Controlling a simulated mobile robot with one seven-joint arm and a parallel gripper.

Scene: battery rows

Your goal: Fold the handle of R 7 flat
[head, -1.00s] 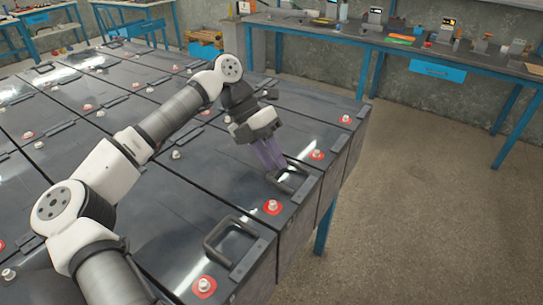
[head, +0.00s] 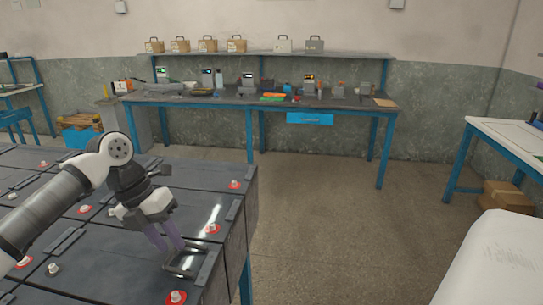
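My gripper (head: 174,250) points down over the near right part of the battery block, in the head view. Its two purple fingers show a gap between them, so it looks open. Just below the fingertips is a dark loop handle (head: 187,268) on a black battery top near the block's right edge. The fingertips are very close to the handle; I cannot tell whether they touch it. The handle's exact tilt is hard to tell. No label reading R 7 is legible.
Other black batteries with red-ringed terminals (head: 213,229) surround it. Open concrete floor (head: 345,230) lies right of the block. A long workbench (head: 225,101) stands at the back, another table (head: 505,134) at the right. A white rounded surface (head: 492,262) fills the lower right.

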